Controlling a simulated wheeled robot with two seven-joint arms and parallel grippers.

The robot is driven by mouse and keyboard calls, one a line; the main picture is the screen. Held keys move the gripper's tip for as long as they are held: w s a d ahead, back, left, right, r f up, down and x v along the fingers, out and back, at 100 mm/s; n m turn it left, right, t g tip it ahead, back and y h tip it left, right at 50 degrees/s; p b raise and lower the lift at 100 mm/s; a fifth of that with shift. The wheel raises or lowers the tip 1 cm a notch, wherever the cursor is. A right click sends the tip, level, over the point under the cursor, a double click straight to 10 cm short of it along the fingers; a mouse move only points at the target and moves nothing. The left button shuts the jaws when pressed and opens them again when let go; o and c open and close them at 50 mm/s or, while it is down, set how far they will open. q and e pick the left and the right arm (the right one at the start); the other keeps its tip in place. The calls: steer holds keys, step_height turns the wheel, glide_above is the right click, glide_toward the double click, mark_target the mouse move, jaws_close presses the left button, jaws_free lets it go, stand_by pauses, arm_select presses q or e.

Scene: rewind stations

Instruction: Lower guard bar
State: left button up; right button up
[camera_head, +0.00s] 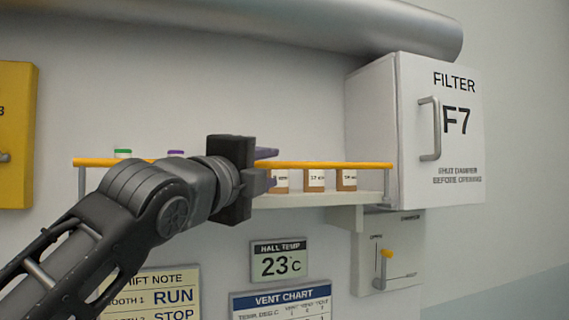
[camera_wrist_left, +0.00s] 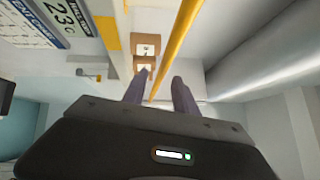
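The yellow guard bar (camera_head: 325,165) runs level along the front of a white wall shelf (camera_head: 325,200), held by a grey side arm at each end. In the left wrist view the bar (camera_wrist_left: 184,30) passes between my fingers or just beyond them. My left gripper (camera_head: 268,168) is at the middle of the bar, its two purple-grey fingers apart above and below it. In the left wrist view the fingers (camera_wrist_left: 160,92) stand apart with a gap. I cannot see contact with the bar. My right gripper is in neither view.
Several brown labelled boxes (camera_head: 316,180) and capped items stand behind the bar. A white filter cabinet (camera_head: 440,130) is at the right, with a damper panel and yellow-knobbed lever (camera_head: 386,254) below it. A large pipe (camera_head: 300,25) runs above. Signs hang below the shelf.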

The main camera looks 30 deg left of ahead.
mark_target(279, 164)
arm_select(q)
steer(key=p+x, duration=0.2)
steer(key=x, duration=0.5)
steer(key=shift+w+r+p, duration=0.1)
steer(key=shift+p, duration=0.25)
steer(key=shift+c, duration=0.4)
jaws_close()
stand_by(0.7)
